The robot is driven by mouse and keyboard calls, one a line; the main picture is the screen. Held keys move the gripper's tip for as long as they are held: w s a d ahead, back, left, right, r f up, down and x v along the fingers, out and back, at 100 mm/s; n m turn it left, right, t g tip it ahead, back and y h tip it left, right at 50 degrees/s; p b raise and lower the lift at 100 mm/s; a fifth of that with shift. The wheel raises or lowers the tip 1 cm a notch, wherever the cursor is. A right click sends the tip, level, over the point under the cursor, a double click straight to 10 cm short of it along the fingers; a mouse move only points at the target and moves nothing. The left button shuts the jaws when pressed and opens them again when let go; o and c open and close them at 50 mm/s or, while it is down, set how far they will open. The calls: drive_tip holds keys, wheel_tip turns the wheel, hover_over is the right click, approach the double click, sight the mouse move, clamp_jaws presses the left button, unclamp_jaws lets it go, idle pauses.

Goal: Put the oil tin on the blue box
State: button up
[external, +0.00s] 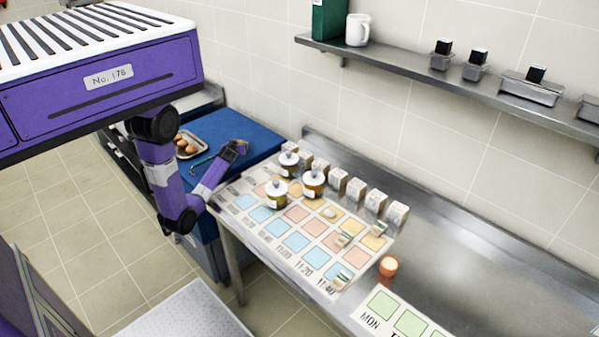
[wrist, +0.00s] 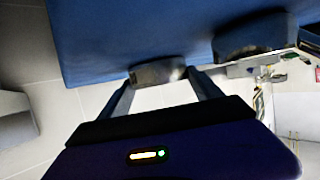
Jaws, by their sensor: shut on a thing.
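My gripper (external: 234,151) is at the right part of the blue box's top in the external view. In the wrist view my gripper (wrist: 160,80) has its two fingers closed on a small grey, metallic-looking thing (wrist: 157,72). It appears to be the oil tin, but it is dark and blurred and no label can be read. The blue box (external: 258,134) stands left of the steel counter; a large blue surface (wrist: 130,35) fills the top of the wrist view. I cannot tell whether the held thing touches the box.
A tray (external: 202,137) of round brown items lies on the blue box, with a thin teal tool (external: 203,160) beside it. A wall shelf (external: 400,71) carries a green box (external: 329,20) and white mug (external: 357,30).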

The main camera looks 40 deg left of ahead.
drive_tip(key=o, duration=1.6)
drive_tip(key=shift+s+d+r, duration=0.1)
drive_tip(key=shift+d+r, duration=0.05)
drive_tip(key=v, duration=1)
drive_tip(key=shift+s+b, duration=0.1)
drive_tip(key=shift+b, duration=0.25)
drive_tip(key=shift+v, duration=0.8)
drive_tip(key=shift+r, duration=0.1)
